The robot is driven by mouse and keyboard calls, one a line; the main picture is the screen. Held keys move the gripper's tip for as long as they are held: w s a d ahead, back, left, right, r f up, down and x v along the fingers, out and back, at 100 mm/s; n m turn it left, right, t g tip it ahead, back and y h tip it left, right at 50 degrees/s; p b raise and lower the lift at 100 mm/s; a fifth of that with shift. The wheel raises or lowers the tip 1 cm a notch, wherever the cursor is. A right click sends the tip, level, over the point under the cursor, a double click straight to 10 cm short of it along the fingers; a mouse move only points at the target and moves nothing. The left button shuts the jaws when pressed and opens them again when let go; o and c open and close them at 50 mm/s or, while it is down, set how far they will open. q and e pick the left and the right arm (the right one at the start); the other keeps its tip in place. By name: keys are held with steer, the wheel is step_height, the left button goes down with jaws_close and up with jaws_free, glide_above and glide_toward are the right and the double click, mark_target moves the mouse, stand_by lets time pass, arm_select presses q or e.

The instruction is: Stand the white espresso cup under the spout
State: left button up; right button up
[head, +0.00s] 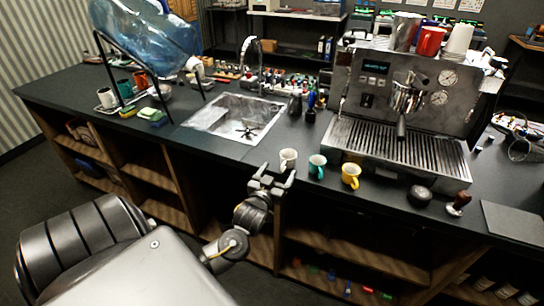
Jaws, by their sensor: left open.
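The white espresso cup (288,159) stands upright at the front edge of the dark counter. A teal cup (317,166) and a yellow cup (351,176) stand to its right. My left gripper (273,178) is open just in front of the white cup, and its fingers point towards it. I cannot tell whether a finger touches the cup. The spout (401,130) hangs from the portafilter at the front of the steel espresso machine (366,82), above the grated drip tray (392,147). No cup stands on the tray. My right gripper is not in view.
A sink (232,118) with a tall faucet lies left of the cups. A water bottle in a rack (150,32) stands far left. Open shelves lie below the counter.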

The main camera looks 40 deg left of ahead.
arm_select(q)
steer(key=shift+b+v, duration=0.3)
steer(key=shift+v, duration=2)
steer(key=s+d+f+m+g+h, duration=0.1)
steer(key=s+f+g, duration=0.2)
steer(key=f, duration=0.9)
steer(key=s+d+f+m+g+h, duration=0.15)
steer(key=s+f, duration=0.25)
steer(key=f, duration=0.8)
steer(key=s+d+f+m+g+h, duration=0.1)
steer(key=s+d+f+m+g, duration=0.15)
steer(key=f, duration=1.05)
steer(key=s+d+f+g, duration=0.2)
steer(key=s+f, duration=0.4)
steer(key=s, duration=0.4)
steer(key=s+d+f+g+h, duration=0.1)
steer(key=s+d+f+g, duration=0.2)
steer(key=s+f, duration=0.3)
steer(key=s+d+f+m+g+h, duration=0.1)
steer(key=s+d+f+g, duration=0.2)
steer(key=s, duration=1.3)
step_height(320, 180, down, 3)
steer(key=shift+f+g, duration=0.2)
steer(key=shift+g, duration=0.3)
steer(key=shift+d, duration=0.1)
